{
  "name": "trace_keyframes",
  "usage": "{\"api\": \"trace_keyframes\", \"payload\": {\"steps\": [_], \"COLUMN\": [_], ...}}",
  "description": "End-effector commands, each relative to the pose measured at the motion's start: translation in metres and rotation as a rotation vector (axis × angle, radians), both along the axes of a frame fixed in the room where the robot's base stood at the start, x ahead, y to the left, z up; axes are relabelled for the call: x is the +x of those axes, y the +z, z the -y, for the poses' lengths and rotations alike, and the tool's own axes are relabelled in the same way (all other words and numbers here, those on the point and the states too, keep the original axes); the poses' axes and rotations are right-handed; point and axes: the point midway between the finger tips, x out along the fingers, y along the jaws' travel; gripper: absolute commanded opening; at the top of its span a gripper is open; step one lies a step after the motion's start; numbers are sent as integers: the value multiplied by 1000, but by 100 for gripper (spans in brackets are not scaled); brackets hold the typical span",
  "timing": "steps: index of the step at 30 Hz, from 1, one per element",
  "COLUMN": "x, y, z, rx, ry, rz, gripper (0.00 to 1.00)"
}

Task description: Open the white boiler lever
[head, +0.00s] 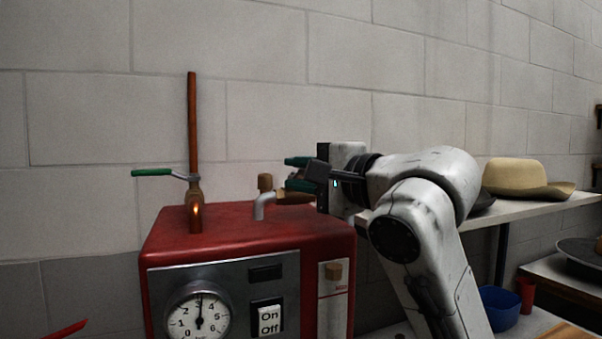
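The red boiler (230,222) stands in front of the wall in the head view. On its top, a pale grey-white bent spout or lever (262,207) rises near a small brown knob (265,182). A brown piece (295,198) extends right from there, partly hidden by my gripper. I cannot tell clearly which part is the white lever. A green-handled lever (153,172) sits on the copper pipe at left. My gripper (289,173) points left, just right of the knob. Its green fingertips are apart, with no object seen between them; contact with the brown piece is unclear.
The boiler front holds a pressure gauge (198,314) and an On/Off switch (268,319). A tall copper pipe (192,125) rises at left. A shelf (535,205) with a tan hat (522,178) stands behind my arm at right. A blue bowl (502,308) is lower right.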

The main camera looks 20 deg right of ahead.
Motion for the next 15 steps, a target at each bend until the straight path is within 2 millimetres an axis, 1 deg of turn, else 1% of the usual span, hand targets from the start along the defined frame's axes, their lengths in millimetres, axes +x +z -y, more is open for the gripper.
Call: {"api": "trace_keyframes", "payload": {"steps": [1, 6, 15], "x": [0, 0, -1], "y": [1, 2, 3], "z": [0, 0, 1], "rx": [0, 1, 2], "ry": [0, -1, -1], "rz": [2, 5, 9], "gripper": [17, 1, 0]}}
